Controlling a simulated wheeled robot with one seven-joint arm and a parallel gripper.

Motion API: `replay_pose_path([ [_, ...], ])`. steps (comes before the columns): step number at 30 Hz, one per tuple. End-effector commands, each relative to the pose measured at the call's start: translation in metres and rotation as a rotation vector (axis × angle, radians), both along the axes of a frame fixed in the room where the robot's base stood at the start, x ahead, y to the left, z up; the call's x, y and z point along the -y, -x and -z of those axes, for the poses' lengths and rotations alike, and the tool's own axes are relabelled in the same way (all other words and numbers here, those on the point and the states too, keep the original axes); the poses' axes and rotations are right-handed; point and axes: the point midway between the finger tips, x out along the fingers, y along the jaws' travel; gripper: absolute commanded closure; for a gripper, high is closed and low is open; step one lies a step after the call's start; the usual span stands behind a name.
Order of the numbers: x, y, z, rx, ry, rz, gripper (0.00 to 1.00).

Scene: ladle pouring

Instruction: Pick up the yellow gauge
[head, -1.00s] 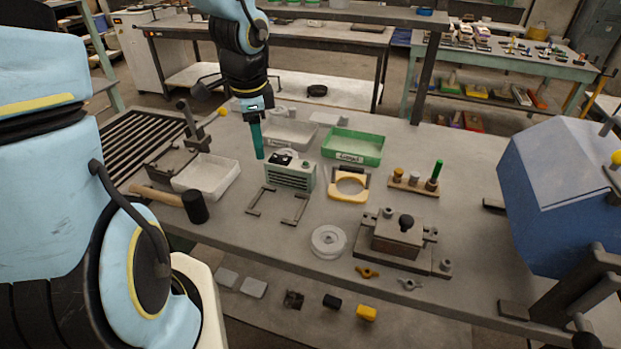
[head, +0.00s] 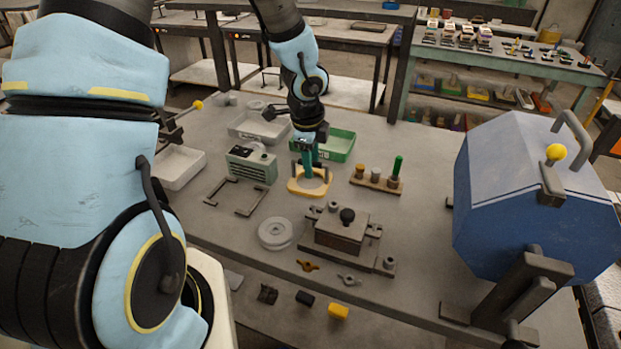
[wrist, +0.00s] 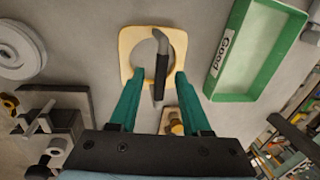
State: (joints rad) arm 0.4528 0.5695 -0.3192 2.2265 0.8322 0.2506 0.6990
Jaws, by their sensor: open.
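The yellow gauge (head: 308,193) is a flat yellow frame with a round hole, lying on the workbench in front of the green tray. In the wrist view the yellow gauge (wrist: 127,48) has a dark, bent handle (wrist: 162,65) extending over its hole. My gripper (head: 308,164) points down at the gauge, with teal fingers. In the wrist view my gripper (wrist: 157,82) is open, its fingertips on either side of the handle and apart from it. The arm hides part of the gauge's far side in the head view.
A green tray (head: 342,143) labelled "Good" stands close behind the gauge. A grey-green box (head: 250,165) is left, a peg stand (head: 373,184) right, and a metal fixture (head: 340,236) in front. A large blue housing (head: 525,205) stands far right.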

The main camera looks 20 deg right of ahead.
Motion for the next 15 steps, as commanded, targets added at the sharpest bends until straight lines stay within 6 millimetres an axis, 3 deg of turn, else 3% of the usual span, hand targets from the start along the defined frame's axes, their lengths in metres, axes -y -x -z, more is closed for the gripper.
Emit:
replay_pose_path([
  [3, 0.001, -0.0011, 0.0091, 0.0, 0.0, 0.0, 0.52],
  [10, 0.0008, -0.0018, 0.0096, 0.001, 0.0, -0.001, 0.52],
  [15, 0.0009, -0.0017, 0.0095, 0.001, 0.001, -0.001, 0.7],
])
